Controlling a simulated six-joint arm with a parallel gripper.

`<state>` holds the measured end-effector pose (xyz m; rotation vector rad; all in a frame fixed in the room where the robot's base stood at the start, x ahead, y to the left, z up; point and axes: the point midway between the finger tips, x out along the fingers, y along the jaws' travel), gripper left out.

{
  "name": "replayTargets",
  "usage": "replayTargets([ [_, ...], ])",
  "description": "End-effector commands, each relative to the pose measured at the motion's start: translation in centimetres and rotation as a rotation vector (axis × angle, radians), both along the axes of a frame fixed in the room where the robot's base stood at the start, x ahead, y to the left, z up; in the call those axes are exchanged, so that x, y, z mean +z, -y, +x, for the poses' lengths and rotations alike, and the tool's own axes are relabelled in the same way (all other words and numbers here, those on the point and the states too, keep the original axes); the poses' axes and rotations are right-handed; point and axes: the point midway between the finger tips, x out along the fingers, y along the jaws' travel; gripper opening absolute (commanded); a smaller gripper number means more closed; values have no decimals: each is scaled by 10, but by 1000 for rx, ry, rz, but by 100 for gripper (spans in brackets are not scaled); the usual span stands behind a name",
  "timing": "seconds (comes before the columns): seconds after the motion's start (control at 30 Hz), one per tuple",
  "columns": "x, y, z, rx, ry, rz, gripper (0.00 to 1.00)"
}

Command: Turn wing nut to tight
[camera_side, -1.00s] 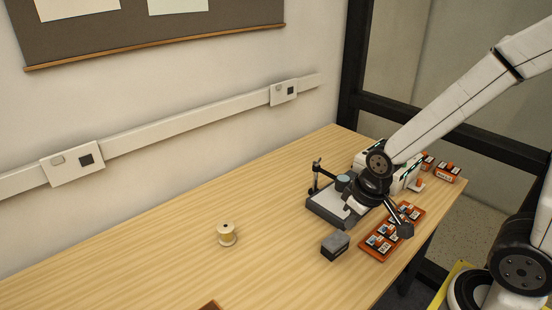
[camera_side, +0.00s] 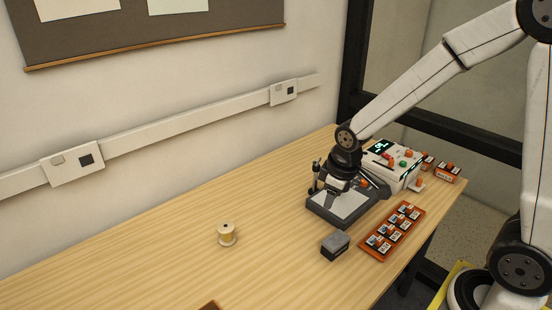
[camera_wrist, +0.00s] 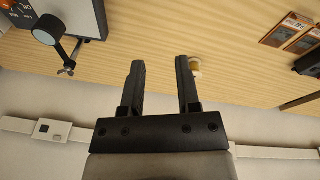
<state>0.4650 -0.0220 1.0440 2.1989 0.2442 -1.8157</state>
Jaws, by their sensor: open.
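A dark grey stand (camera_side: 318,208) with a pale plate sits on the wooden bench in the side view. A thin black post (camera_side: 316,172) rises at its left. In the wrist view the stand (camera_wrist: 103,20) is at the upper left, with a round grey-faced part (camera_wrist: 48,30) and a small dark post end (camera_wrist: 68,71) beside it. I cannot make out which part is the wing nut. My gripper (camera_wrist: 160,63) is open, with nothing between its black fingers. In the side view it is above the stand, hiding part of it; its fingers are too small to tell apart there.
A white instrument (camera_side: 408,160) with buttons stands behind the stand. An orange tray (camera_side: 374,256) of several black modules and a grey block (camera_side: 335,245) are in front. A thread spool (camera_side: 227,234) stands left. The bench's left side is mostly clear.

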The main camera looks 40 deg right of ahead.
Motion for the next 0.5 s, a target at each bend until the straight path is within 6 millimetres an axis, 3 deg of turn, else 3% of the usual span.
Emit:
replayTargets([
  [0.1, 1, 13, 31, 125, -23, -49, 41],
  [0.5, 1, 65, 119, 535, -131, -211, 41],
])
